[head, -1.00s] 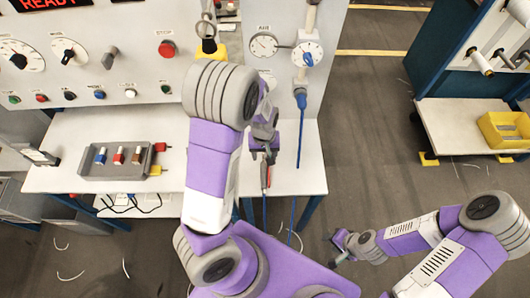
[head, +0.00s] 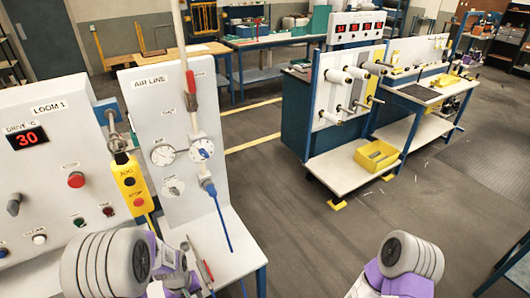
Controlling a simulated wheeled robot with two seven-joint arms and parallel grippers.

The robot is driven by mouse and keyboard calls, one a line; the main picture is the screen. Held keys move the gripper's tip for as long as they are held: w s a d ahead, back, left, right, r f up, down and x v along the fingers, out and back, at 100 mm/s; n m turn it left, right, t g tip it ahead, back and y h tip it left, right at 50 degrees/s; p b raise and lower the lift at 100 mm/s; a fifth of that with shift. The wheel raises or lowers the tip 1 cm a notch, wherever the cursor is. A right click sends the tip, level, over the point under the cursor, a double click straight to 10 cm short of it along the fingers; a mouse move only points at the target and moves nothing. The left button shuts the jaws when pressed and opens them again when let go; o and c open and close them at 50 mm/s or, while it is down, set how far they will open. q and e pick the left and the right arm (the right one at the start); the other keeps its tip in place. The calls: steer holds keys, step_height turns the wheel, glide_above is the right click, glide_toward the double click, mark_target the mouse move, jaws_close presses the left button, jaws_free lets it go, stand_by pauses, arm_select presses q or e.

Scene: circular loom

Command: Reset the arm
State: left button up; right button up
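My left arm (head: 110,265) fills the bottom left of the head view. Its grey and purple links stand in front of the loom panel and hide most of the shelf below. The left wrist (head: 178,275) is partly visible at the bottom edge, but I cannot make out its fingers clearly. A thin tool with a red part (head: 208,271) shows just right of the wrist; I cannot tell whether it is held. My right arm (head: 405,262) shows only as a bent grey and purple joint at the bottom right. Its gripper is outside the picture.
The loom panel (head: 45,150) and air line panel (head: 165,105) stand at left, with a yellow pendant (head: 130,185) and blue hose (head: 222,225). A bench with a yellow bin (head: 376,155) stands right of centre. Open floor (head: 310,225) lies between them.

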arm_select(q)
steer(key=s+d+f+m+h+b, duration=0.1)
steer(key=s+d+f+b, duration=0.1)
steer(key=f, duration=0.4)
steer(key=s+d+f+m+h+b, duration=0.1)
steer(key=s+d+f, duration=0.3)
steer(key=d+f, duration=0.2)
steer(key=s+d+f+m+h+b, duration=0.1)
steer(key=s+d+f+h+b, duration=0.1)
steer(key=s+d+f, duration=0.2)
steer(key=x, duration=0.3)
steer(key=shift+d+f+b, duration=0.15)
steer(key=shift+f+b, duration=0.05)
steer(key=shift+b, duration=0.1)
arm_select(e)
step_height(320, 180, down, 6)
steer(key=w, duration=0.1)
steer(key=shift+f, duration=0.2)
arm_select(q)
steer(key=shift+c, duration=0.2)
arm_select(e)
steer(key=shift+w, duration=0.15)
